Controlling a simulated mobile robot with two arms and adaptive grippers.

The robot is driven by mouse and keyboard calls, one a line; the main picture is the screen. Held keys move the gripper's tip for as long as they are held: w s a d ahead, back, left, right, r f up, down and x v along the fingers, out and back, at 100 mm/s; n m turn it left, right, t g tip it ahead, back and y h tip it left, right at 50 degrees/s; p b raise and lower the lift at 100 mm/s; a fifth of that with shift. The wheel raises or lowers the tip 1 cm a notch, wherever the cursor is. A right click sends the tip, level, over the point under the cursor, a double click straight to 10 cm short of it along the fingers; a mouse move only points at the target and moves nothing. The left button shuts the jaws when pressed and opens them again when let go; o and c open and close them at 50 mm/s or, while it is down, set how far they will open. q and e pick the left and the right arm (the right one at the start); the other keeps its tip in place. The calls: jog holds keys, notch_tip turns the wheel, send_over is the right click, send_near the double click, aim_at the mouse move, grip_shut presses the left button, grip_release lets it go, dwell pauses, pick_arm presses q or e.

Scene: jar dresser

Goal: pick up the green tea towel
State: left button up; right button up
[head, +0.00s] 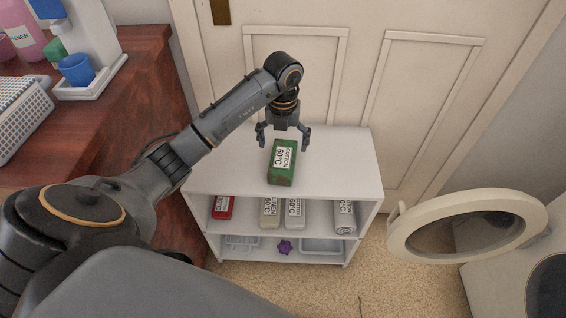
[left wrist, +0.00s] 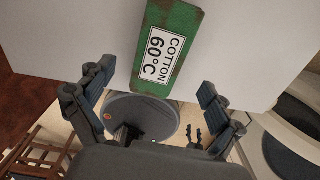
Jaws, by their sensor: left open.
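A green block-shaped item (head: 282,162) with a white label reading COTTON 60°C lies on the white shelf unit's top. It is the only green thing there, with a worn surface, and I cannot tell from its look that it is cloth. In the left wrist view the green item (left wrist: 168,45) shows at the top centre, beyond the fingertips. My left gripper (head: 284,136) is open and empty, above and just behind the item in the head view. Its fingers also show spread in the left wrist view (left wrist: 152,90). My right gripper does not show clearly.
The rest of the shelf top (head: 345,165) is clear. Lower shelves hold a red item (head: 222,207), other labelled items and a purple object (head: 285,247). A wooden dresser (head: 135,75) stands left, with a blue cup (head: 76,70). A round washer door (head: 405,238) hangs open at right.

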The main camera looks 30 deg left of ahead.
aim_at(283, 158)
pick_arm(q)
jog(key=shift+f+b, duration=0.5)
jog(key=shift+f, duration=2.65)
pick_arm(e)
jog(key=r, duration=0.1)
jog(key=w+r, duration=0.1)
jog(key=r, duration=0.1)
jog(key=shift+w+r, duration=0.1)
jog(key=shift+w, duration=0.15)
pick_arm(q)
jog(key=shift+c, duration=0.5)
jog(key=c, duration=1.2)
jog(key=shift+o, duration=0.2)
